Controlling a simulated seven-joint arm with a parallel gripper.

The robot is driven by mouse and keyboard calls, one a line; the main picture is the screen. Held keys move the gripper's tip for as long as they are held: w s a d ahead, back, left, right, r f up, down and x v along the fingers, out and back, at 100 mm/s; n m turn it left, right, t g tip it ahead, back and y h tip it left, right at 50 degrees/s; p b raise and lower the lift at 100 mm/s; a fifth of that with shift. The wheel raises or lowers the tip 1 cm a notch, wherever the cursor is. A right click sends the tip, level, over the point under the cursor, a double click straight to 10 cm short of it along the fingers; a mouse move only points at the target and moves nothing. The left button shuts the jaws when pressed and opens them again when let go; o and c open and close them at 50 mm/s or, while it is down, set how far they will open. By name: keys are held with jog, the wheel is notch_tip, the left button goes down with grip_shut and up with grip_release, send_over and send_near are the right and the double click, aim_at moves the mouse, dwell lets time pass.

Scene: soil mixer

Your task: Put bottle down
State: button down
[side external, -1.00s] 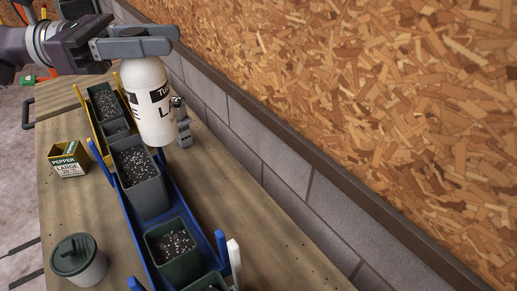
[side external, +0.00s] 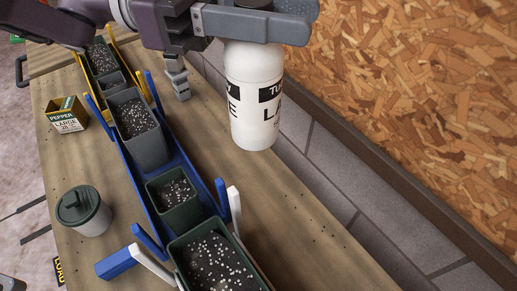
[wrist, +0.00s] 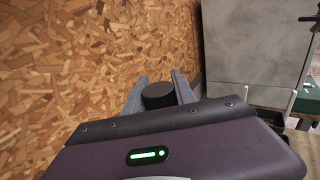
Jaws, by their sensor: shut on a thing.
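A white bottle (side external: 253,100) with black label lettering is upright in the side external view, right of the row of pots. My gripper (side external: 255,22) is shut on it near its top, with a grey finger across the near side. The bottle's dark cap (wrist: 158,95) shows between the two fingers in the wrist view. The bottle appears to be over the bare wooden bench (side external: 285,200); I cannot tell whether its base touches the bench.
Soil-filled pots (side external: 140,125) stand in a blue rack (side external: 188,165) left of the bottle. A lidded cup (side external: 84,212) and a pepper box (side external: 66,115) are further left. A chipboard wall (side external: 420,110) rises at the right. Bare bench lies in front of the bottle.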

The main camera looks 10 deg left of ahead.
notch_tip(320, 180, down, 21)
jog(key=shift+s+d, duration=0.25)
jog(key=shift+d, duration=0.05)
dwell(0.6)
jog(key=c, duration=1)
grip_release()
jog(key=shift+f, duration=0.1)
